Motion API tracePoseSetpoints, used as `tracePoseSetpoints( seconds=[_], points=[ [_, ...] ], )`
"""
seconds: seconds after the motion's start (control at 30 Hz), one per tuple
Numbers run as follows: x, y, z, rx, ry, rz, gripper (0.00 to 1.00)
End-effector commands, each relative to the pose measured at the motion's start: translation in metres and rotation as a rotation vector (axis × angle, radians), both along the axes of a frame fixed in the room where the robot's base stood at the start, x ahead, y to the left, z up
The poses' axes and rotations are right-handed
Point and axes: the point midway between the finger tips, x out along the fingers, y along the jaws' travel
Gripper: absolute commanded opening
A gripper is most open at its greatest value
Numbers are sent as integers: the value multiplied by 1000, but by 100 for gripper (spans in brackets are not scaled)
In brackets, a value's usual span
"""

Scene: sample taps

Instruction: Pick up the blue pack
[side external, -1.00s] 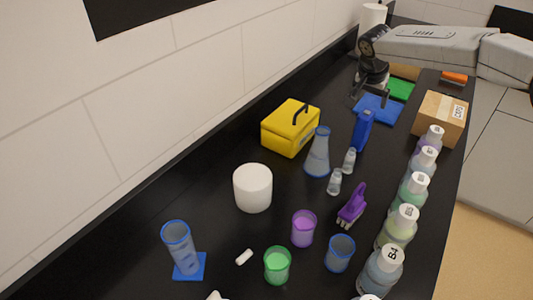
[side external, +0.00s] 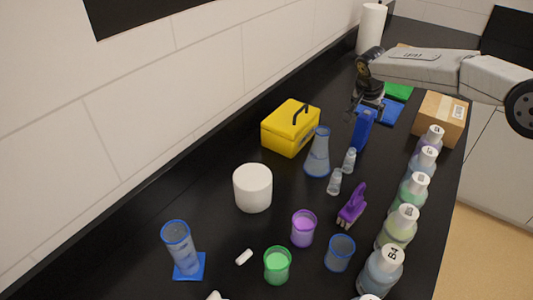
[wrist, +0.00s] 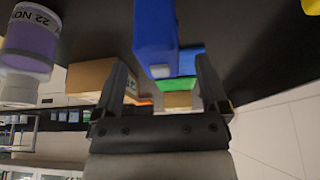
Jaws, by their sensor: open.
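In the wrist view the pack (wrist: 155,32) is large and lies just beyond the gap between my fingertips, roughly centred. My gripper (side external: 367,109) is open and empty, at the top of the pack in the side view. Contact between fingers and pack cannot be made out. The wrist view shows both fingers of my gripper (wrist: 160,62) spread apart.
A conical flask (side external: 318,158) and small vials (side external: 349,160) stand close to the pack. A yellow case (side external: 291,130) is to the left. A cardboard box (side external: 440,119) and a row of labelled bottles (side external: 414,188) line the right edge.

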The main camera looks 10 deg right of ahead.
Motion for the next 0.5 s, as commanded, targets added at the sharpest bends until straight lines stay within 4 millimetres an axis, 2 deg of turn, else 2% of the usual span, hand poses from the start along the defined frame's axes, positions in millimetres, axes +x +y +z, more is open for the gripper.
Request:
tracePoseSetpoints(
  seconds=[0.13, 0.5],
  points=[
    [4, -4, -14, 0, 0, 0, 94],
    [5, -5, -18, 0, 0, 1, 94]
  ],
)
